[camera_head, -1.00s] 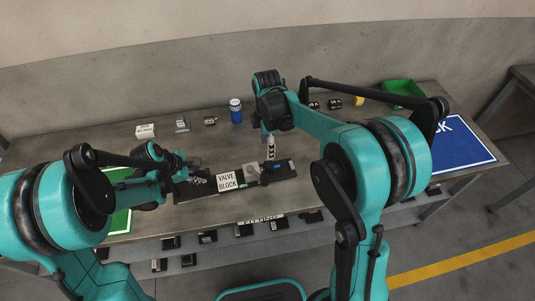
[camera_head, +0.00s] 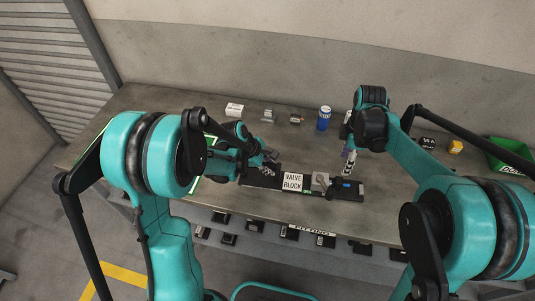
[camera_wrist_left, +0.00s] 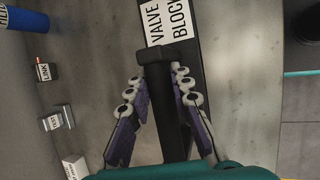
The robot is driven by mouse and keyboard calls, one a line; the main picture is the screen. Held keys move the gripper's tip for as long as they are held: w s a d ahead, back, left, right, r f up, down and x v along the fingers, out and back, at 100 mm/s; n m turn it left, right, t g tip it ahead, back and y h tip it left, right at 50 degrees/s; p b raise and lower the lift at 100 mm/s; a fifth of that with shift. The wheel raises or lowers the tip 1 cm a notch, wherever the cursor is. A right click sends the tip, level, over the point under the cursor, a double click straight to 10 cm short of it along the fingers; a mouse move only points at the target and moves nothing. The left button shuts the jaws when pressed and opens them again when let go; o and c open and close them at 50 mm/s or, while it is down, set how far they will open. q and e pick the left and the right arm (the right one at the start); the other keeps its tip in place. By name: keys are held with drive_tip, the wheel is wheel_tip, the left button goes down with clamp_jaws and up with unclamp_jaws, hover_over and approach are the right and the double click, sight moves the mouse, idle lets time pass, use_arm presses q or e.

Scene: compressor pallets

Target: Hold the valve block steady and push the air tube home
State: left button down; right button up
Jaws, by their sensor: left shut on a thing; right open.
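The valve block (camera_head: 293,182) with its white label lies on a dark base (camera_head: 262,181) on the bench; the label also shows at the top of the left wrist view (camera_wrist_left: 168,22). My left gripper (camera_head: 268,163) is at its left end; in the left wrist view its fingers (camera_wrist_left: 162,98) are shut on a black bar (camera_wrist_left: 168,85) in line with the block. A grey block (camera_head: 320,182) and a small blue part (camera_head: 344,184) sit to the right on the base. My right gripper (camera_head: 349,165) is open and points down above the blue part. I cannot identify the air tube.
A blue can (camera_head: 324,118), a white box (camera_head: 234,109) and small parts (camera_head: 296,119) stand along the back of the bench. A green bin (camera_head: 510,155) and a yellow item (camera_head: 455,147) are at the right. More small dark parts sit below the front edge.

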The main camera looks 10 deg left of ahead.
use_arm(q)
drive_tip(key=c, duration=1.3)
unclamp_jaws()
drive_tip(key=v, duration=1.2)
drive_tip(key=s+r+m+t+y, duration=0.1)
drive_tip(key=s+m, duration=0.4)
drive_tip(key=m, duration=0.1)
drive_tip(key=s+r+m+t+y, duration=0.1)
drive_tip(key=s+r+m+y, duration=0.1)
drive_tip(key=s+m, duration=0.3)
drive_tip(key=s+a+r+m+t+y, duration=0.1)
drive_tip(key=s+m+t, duration=0.1)
drive_tip(key=s+m, duration=0.3)
drive_tip(key=shift+r+m, duration=0.35)
drive_tip(key=shift+m, duration=0.75)
use_arm(e)
drive_tip(key=s+d+r+m+t, duration=0.3)
drive_tip(key=s+m, duration=0.6)
drive_tip(key=s, duration=0.1)
drive_tip(key=s+d+r+m+t, duration=0.3)
drive_tip(key=s+m+t, duration=0.1)
drive_tip(key=s+m, duration=0.5)
drive_tip(key=shift+s+m, duration=0.4)
drive_tip(key=shift+s, duration=0.05)
